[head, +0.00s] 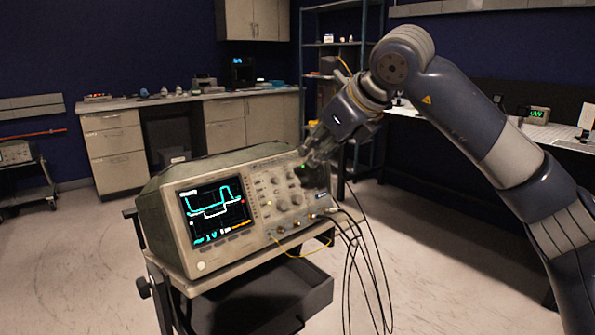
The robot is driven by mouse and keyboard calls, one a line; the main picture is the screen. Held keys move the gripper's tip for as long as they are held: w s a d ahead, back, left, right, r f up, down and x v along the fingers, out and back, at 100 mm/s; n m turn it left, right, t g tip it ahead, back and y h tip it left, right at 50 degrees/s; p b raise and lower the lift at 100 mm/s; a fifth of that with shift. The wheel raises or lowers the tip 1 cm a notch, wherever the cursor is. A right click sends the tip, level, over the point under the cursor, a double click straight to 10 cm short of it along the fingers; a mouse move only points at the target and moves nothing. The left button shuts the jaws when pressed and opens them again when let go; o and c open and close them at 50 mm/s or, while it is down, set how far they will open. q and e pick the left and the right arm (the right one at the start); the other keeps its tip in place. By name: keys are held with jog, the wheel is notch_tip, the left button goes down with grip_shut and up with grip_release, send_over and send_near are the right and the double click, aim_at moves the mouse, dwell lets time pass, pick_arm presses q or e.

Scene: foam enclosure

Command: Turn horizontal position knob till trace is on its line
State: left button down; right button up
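A beige oscilloscope (240,205) stands on a cart, its front facing me. Its screen (213,211) shows a cyan stepped trace with a white stepped line below and partly beside it; the two do not coincide. Several round knobs (283,205) sit on the panel right of the screen. My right gripper (312,155) is at the upper right of the panel, by the knobs there. Its fingers hide that corner, so I cannot tell which knob it touches or whether it is shut on one. My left gripper is out of view.
Black cables (362,250) hang from the panel's lower right, and a yellow wire (300,252) loops below it. The cart (215,281) has an open dark drawer (280,297).

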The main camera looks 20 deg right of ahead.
aim_at(293, 175)
jog(key=x, duration=1)
jog(key=shift+a, duration=0.1)
grip_shut()
